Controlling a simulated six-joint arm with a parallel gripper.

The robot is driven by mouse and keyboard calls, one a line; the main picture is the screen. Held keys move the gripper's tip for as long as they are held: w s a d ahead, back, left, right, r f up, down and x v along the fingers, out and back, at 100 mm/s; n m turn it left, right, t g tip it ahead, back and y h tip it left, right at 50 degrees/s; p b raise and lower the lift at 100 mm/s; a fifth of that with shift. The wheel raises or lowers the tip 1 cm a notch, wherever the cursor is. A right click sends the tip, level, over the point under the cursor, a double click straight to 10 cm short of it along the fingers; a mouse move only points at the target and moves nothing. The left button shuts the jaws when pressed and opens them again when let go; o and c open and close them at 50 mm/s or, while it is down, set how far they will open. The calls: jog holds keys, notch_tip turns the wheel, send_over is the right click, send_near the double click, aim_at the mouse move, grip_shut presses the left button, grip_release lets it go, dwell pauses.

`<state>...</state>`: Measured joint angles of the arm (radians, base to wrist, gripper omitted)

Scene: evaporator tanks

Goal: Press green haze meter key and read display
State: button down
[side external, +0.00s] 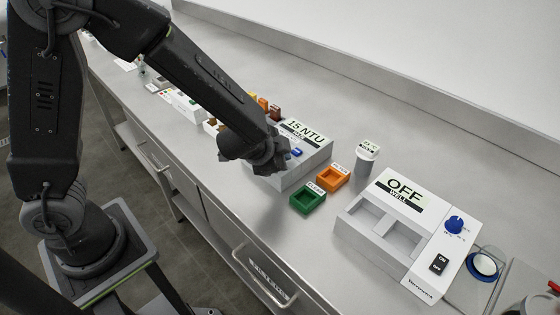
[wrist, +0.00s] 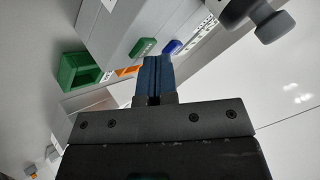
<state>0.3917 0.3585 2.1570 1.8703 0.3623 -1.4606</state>
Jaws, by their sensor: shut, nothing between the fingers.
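The haze meter is a pale box (side external: 312,163) near the middle of the bench in the side view. Its display (side external: 303,131) reads "15 NTU". In the wrist view its top shows a green key (wrist: 143,46) and a blue key (wrist: 173,47) side by side. The blue key (side external: 297,152) also shows in the side view, where my gripper (side external: 266,166) hides the green one. My gripper's blue fingers (wrist: 153,62) are shut and empty, with their tips close to the two keys. I cannot tell whether they touch the meter.
A green tray (side external: 308,201) and an orange tray (side external: 333,180) stand in front of the meter. A lidded grey jar (side external: 366,160) stands to its right. A white two-well unit (side external: 395,232) reading "OFF" is at the front right.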

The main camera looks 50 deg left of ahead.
dwell(0.3)
jog(key=shift+r, duration=0.85)
jog(key=shift+r, duration=2.5)
